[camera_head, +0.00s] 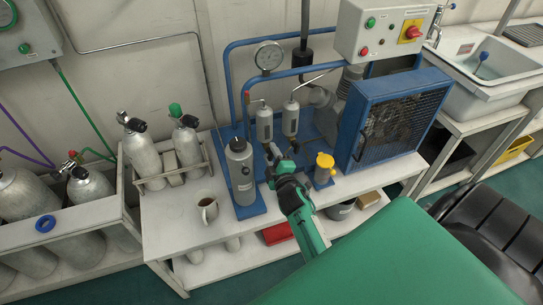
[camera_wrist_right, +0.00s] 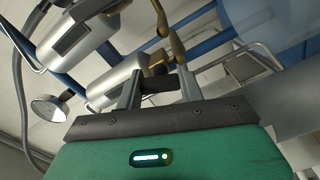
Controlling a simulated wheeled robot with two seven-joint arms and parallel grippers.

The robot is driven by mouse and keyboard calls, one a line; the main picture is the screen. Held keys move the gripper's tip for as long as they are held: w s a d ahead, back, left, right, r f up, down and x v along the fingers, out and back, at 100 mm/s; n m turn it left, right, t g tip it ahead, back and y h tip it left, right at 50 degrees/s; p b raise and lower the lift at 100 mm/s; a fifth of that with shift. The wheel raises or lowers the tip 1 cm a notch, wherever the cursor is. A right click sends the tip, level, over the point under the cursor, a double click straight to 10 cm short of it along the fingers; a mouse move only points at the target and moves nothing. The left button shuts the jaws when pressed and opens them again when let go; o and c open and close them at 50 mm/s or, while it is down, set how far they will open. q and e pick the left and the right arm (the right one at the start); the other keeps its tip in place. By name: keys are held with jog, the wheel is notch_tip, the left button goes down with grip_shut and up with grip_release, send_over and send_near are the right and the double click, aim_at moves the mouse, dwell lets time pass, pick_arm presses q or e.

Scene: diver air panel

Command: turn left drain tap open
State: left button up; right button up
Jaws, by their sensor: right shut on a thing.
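Two grey cylindrical separators hang side by side on the blue pipework, the left one (camera_head: 264,122) and the right one (camera_head: 290,118). They also show large and tilted in the right wrist view. My right gripper (camera_head: 273,152) reaches in from below, just under the left separator. In the right wrist view its fingers (camera_wrist_right: 160,68) are shut on a small brass-coloured piece, the left drain tap (camera_wrist_right: 157,64), which the fingers partly hide. Another brass piece (camera_wrist_right: 160,17) shows beyond the fingertips. The exact angle of the tap cannot be told. My left gripper is out of view.
A grey canister (camera_head: 241,172) on a blue base stands left of the gripper, and a yellow-capped part (camera_head: 325,168) stands right. A blue caged fan unit (camera_head: 385,120) and a round gauge (camera_head: 268,56) are close by.

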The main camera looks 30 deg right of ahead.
jog(key=shift+n, duration=0.9)
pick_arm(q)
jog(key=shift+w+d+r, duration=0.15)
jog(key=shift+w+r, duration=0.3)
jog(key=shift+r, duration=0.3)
pick_arm(e)
jog(key=shift+n, duration=0.5)
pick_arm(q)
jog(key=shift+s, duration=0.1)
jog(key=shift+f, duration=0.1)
pick_arm(e)
jog(key=o, duration=1)
jog(key=shift+s+a, duration=0.1)
jog(key=shift+s, duration=0.25)
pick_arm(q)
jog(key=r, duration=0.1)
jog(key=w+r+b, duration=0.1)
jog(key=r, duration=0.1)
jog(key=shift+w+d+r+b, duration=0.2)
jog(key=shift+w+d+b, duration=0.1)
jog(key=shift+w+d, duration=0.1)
pick_arm(e)
jog(key=v, duration=1.3)
